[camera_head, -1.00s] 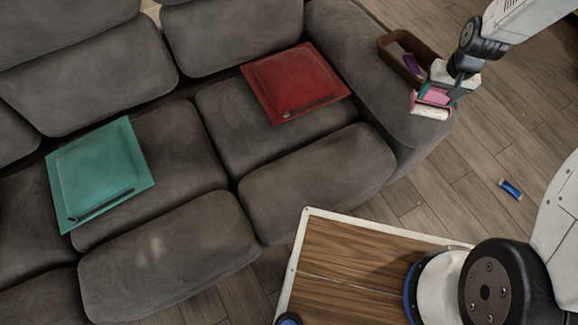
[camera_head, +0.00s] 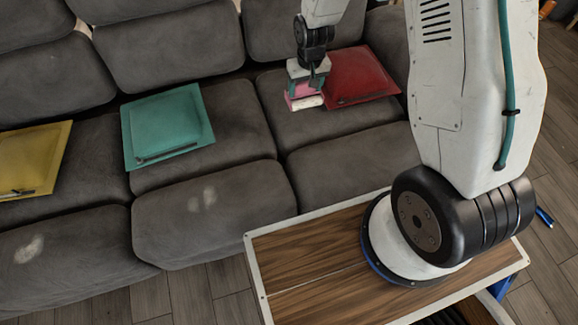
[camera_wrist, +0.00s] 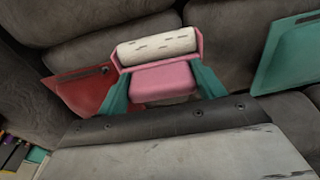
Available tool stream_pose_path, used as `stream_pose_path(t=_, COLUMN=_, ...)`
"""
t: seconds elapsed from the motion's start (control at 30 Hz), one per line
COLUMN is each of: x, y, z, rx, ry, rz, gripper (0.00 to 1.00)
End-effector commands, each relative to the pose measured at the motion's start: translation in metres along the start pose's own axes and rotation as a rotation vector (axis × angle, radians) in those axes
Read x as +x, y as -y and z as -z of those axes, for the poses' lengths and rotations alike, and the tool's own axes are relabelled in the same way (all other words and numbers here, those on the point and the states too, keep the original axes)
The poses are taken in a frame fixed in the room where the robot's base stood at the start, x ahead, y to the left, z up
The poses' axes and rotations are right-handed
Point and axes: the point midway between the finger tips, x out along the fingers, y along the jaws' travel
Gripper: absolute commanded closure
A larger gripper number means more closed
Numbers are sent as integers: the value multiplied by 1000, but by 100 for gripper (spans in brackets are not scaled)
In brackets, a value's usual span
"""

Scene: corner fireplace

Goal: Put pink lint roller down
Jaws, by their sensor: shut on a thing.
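The pink lint roller (camera_head: 304,90) has a pink body and a white roll. My gripper (camera_head: 307,82) is shut on it, in front of the sofa's back cushions and left of the red cushion (camera_head: 358,76). In the wrist view the lint roller (camera_wrist: 162,82) sits between the two teal fingers of my gripper (camera_wrist: 164,88), its white roll pointing away from the wrist. It appears over the grey sofa seat (camera_head: 330,125); whether it touches the seat is hard to tell.
A teal cushion (camera_head: 168,125) lies on the seat to the left, and a yellow cushion (camera_head: 30,160) lies farther left. Bare grey seat shows between the teal and red cushions. A blue item (camera_head: 545,217) lies on the floor at right.

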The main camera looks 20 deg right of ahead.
Motion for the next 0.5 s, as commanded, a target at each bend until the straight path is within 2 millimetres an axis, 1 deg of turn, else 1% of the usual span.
stream_pose_path(t=0.03, x=16, y=12, z=-16, rx=-4, ry=13, rz=3, gripper=57)
stream_pose_path(t=0.07, x=26, y=19, z=-26, rx=-4, ry=14, rz=5, gripper=57)
stream_pose_path(t=0.1, x=40, y=29, z=-42, rx=-4, ry=17, rz=7, gripper=57)
stream_pose_path(t=0.17, x=62, y=45, z=-69, rx=-4, ry=20, rz=10, gripper=57)
stream_pose_path(t=0.2, x=75, y=54, z=-88, rx=-5, ry=21, rz=11, gripper=57)
stream_pose_path(t=0.27, x=92, y=66, z=-118, rx=-3, ry=21, rz=10, gripper=57)
stream_pose_path(t=0.3, x=102, y=72, z=-138, rx=-3, ry=22, rz=9, gripper=57)
stream_pose_path(t=0.37, x=113, y=79, z=-167, rx=-4, ry=22, rz=7, gripper=57)
stream_pose_path(t=0.4, x=119, y=81, z=-185, rx=-2, ry=20, rz=4, gripper=57)
stream_pose_path(t=0.5, x=128, y=84, z=-222, rx=-3, ry=16, rz=-2, gripper=57)
